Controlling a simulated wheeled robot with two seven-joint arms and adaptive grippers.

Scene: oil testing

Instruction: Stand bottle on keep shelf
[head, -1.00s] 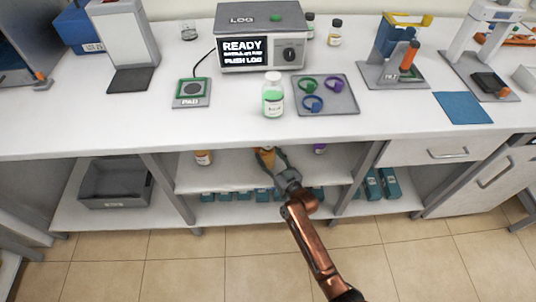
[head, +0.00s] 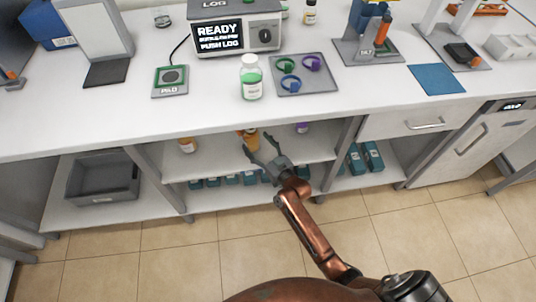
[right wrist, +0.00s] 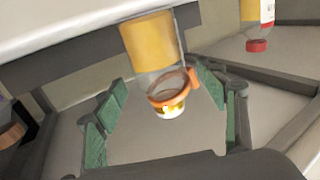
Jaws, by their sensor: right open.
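The bottle (head: 249,141) with orange-yellow contents stands on the shelf (head: 215,168) under the counter. In the right wrist view, which looks upside down, the bottle (right wrist: 148,42) has an orange ring (right wrist: 172,90) around its neck and a pale cap. My right gripper (head: 258,147) is open just in front of this bottle. In the right wrist view, the green-padded fingers of the gripper (right wrist: 160,98) spread to both sides of the ring and cap, with gaps. The bottle's lower part is partly hidden in the head view. My left gripper is out of view.
An orange-labelled bottle (head: 187,146) and a purple one (head: 302,128) stand on the same shelf. Teal boxes (head: 232,179) line the level below. On the counter are a green bottle (head: 252,80) and a tray (head: 306,75) with coloured rings. The counter edge overhangs the shelf.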

